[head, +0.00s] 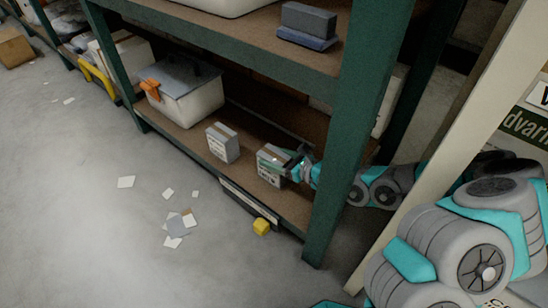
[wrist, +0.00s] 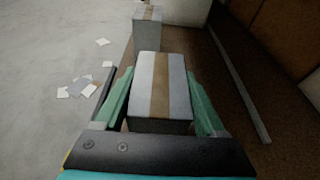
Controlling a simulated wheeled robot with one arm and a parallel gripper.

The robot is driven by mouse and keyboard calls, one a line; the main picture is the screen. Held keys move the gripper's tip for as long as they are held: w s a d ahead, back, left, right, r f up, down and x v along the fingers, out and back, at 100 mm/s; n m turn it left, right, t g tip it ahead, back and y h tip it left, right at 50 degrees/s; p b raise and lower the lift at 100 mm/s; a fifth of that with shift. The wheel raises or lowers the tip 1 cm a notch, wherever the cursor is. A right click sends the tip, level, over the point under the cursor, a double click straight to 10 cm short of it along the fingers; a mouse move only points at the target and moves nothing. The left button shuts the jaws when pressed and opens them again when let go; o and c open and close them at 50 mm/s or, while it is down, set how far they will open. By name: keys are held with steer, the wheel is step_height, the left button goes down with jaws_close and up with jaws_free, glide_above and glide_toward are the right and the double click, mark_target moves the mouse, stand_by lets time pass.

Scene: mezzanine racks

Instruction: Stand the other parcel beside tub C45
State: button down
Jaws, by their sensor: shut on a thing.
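My gripper (head: 298,166) is shut on a grey parcel (head: 270,166) with a brown tape strip, upright at the lower shelf. In the wrist view the held parcel (wrist: 160,88) sits between the two green fingers. I cannot tell whether its base touches the shelf. Another grey taped parcel (head: 222,143) stands on the lower shelf to the left, apart from the held one; it also shows in the wrist view (wrist: 148,33). A pale tub (head: 190,102) with a grey lid and an orange clip stands further left on that shelf. I cannot read any C45 marking on it.
The green rack post (head: 357,120) stands close in front of my arm. The upper shelf (head: 240,40) carries dark blocks (head: 308,22). A bar (wrist: 240,85) lies along the shelf, right of the held parcel.

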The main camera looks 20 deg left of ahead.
jaws_free()
steer(key=p+v, duration=0.4)
steer(key=v, duration=0.8)
stand_by(0.3)
steer(key=shift+s+a, duration=0.1)
